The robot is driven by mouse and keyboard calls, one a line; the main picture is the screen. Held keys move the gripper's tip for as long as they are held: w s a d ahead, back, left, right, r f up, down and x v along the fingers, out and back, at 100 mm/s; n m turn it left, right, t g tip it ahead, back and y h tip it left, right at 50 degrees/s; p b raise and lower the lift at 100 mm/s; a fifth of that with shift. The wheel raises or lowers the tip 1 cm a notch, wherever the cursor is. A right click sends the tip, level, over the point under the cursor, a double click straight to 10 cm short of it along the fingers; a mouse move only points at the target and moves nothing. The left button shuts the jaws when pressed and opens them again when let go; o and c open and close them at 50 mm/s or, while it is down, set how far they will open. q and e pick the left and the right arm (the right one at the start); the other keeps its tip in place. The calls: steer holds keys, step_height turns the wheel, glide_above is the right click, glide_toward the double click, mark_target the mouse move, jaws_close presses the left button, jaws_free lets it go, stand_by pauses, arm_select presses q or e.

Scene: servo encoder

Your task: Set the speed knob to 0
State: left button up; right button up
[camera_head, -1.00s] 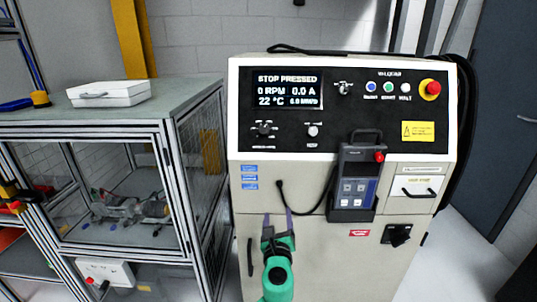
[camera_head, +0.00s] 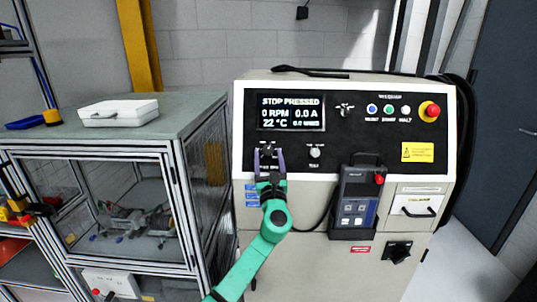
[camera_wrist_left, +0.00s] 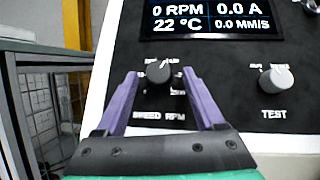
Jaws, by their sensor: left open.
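The speed knob (camera_wrist_left: 159,71) is a dark round knob labelled SPEED RPM on the black panel, below the display (camera_wrist_left: 207,18). In the left wrist view it sits between the two purple fingers of my left gripper (camera_wrist_left: 160,82). The fingers are open, one on each side, with a visible gap to the knob. In the head view my left gripper (camera_head: 269,157) is at the panel's lower left, partly hiding the knob. The display (camera_head: 291,113) reads STOP PRESSED, 0 RPM, 0.0 A and 22 °C. My right gripper is not in view.
A grey TEST knob (camera_wrist_left: 277,78) is right of the speed knob. A red stop button (camera_head: 430,111) is at the panel's upper right. A handheld pendant (camera_head: 355,199) hangs on the cabinet front. A framed glass enclosure (camera_head: 120,205) stands to the left, with a white case (camera_head: 118,112) on top.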

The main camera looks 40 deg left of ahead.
arm_select(q)
jaws_close()
steer(key=shift+f+n, duration=0.1)
steer(key=shift+n, duration=0.2)
